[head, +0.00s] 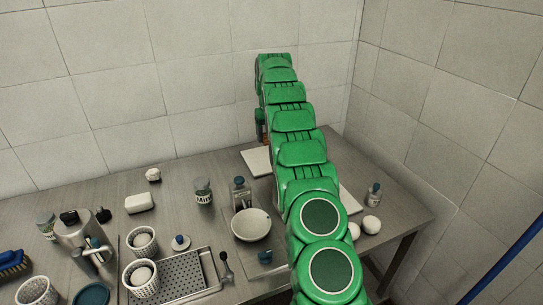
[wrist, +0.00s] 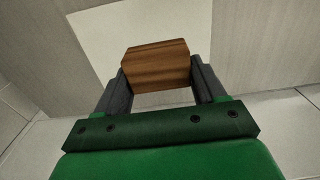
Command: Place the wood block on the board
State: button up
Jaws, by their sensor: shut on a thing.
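My gripper (wrist: 159,76) is shut on the wood block (wrist: 157,62), a brown grained block held between its two dark fingers in the wrist view. The white board (wrist: 97,32) lies behind the block in that view, and the block overlaps it. I cannot tell whether the block touches the board. In the head view the board (head: 256,163) shows as a pale corner left of my green arm, with another pale part right of it. My arm hides the middle. The gripper is mostly hidden there.
A white bowl (head: 251,225), a salt shaker (head: 203,191) and a grater (head: 240,193) stand left of my arm. White perforated baskets (head: 143,243) and a metal tray (head: 180,275) are at front left. A small bottle (head: 374,193) and white balls (head: 371,225) sit at right.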

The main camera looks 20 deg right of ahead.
aim_at(269, 161)
jog(key=shift+f, duration=4.65)
jog(key=shift+f, duration=0.1)
jog(key=o, duration=1)
jog(key=shift+o, duration=0.2)
notch_tip(269, 161, up, 12)
jog(key=shift+f, duration=0.25)
jog(key=shift+r, duration=0.35)
jog(key=shift+r, duration=0.1)
